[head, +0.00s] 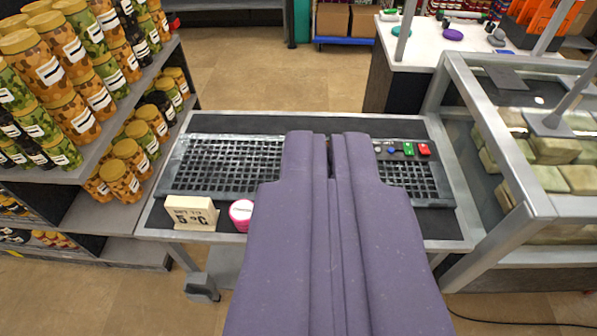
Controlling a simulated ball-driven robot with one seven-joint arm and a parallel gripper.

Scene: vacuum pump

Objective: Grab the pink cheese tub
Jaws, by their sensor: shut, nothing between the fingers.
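A pink tub with a white lid (241,214) stands on the front left part of a metal-framed machine table. Its right side is close to or partly behind my purple gripper in the picture. My gripper (328,142) reaches forward over the middle of the table, its fingers together and empty. Its fingertips lie beyond and to the right of the tub. A cream price sign (192,212) stands just left of the tub.
The table (155,215) carries a dark grid panel (225,165) with green and red buttons (415,149) at right. Shelves of jars (120,160) stand at left. A glass case with cheese blocks (555,160) stands at right. A white counter (440,45) is behind. Open floor (260,60) lies beyond the table.

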